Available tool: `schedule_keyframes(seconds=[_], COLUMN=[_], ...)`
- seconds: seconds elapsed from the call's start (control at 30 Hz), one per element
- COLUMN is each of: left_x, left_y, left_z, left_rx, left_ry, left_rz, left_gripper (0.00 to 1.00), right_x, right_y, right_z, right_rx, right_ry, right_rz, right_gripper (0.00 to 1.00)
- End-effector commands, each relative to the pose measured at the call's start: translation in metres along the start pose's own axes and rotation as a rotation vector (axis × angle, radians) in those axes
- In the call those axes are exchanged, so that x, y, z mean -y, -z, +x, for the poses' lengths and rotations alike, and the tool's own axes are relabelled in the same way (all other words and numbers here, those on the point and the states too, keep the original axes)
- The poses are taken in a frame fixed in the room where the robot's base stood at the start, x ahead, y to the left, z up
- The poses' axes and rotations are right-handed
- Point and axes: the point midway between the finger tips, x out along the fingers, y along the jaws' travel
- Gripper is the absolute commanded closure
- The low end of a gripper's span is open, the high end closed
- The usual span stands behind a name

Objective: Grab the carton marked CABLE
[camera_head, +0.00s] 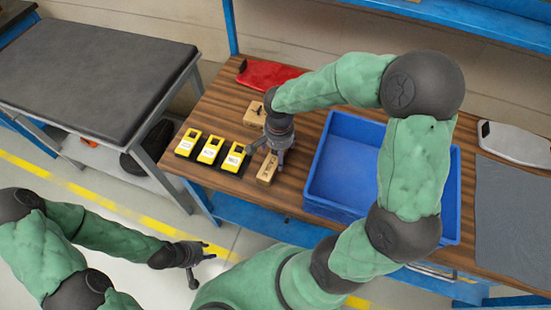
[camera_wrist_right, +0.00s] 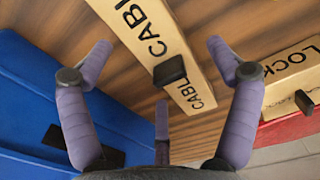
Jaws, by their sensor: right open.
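The carton marked CABLE (camera_wrist_right: 150,35) is a tan box with a small black tab, lying on the wooden table. In the head view this carton (camera_head: 267,168) shows partly, just below my right gripper (camera_head: 273,155). In the right wrist view my right gripper (camera_wrist_right: 163,75) is open, with its purple fingers spread to either side of the carton and not closed on it. A second tan carton (camera_wrist_right: 290,72), lettered LOCK in its visible part, lies to the right; it also shows behind the gripper in the head view (camera_head: 254,115). My left gripper (camera_head: 203,262) is open and empty over the floor.
Three yellow devices (camera_head: 210,150) stand left of the cartons. A blue crate (camera_head: 322,165) stands close on the right. A red clipboard-like object (camera_head: 268,74) lies at the back. A grey mat (camera_head: 512,215) and pale clipboard (camera_head: 515,143) lie far right.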

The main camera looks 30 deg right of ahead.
Motion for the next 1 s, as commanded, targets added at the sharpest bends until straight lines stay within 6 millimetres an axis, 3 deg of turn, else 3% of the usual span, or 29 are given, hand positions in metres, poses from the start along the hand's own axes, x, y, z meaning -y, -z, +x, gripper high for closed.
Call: schedule_keyframes(seconds=[0.03,0.13,0.4,0.47,0.67,1.0], left_x=[0.003,0.004,0.004,0.004,0.004,0.004], left_y=[0.0,0.0,0.0,0.0,0.0,0.0], left_z=[0.008,0.012,0.012,0.012,0.012,0.011], left_rx=[0.0,0.0,0.0,0.0,0.0,0.0], left_ry=[0.0,0.0,0.0,0.0,0.0,0.0], left_rz=[0.0,0.0,0.0,0.0,0.0,0.0], left_gripper=[0.6,0.6,0.6,0.6,0.6,0.6], right_x=[0.0,0.0,0.0,0.0,0.0,0.0], right_y=[-0.002,-0.002,-0.001,-0.001,-0.001,-0.001], right_z=[0.012,0.025,0.028,0.028,0.028,0.027], right_rx=[0.002,0.002,0.001,0.001,0.001,0.0], right_ry=[-0.003,-0.002,0.0,0.0,0.0,0.0], right_rz=[-0.002,0.001,0.0,0.0,0.0,0.0], right_gripper=[0.1,0.1,0.1,0.22,0.78,0.8])
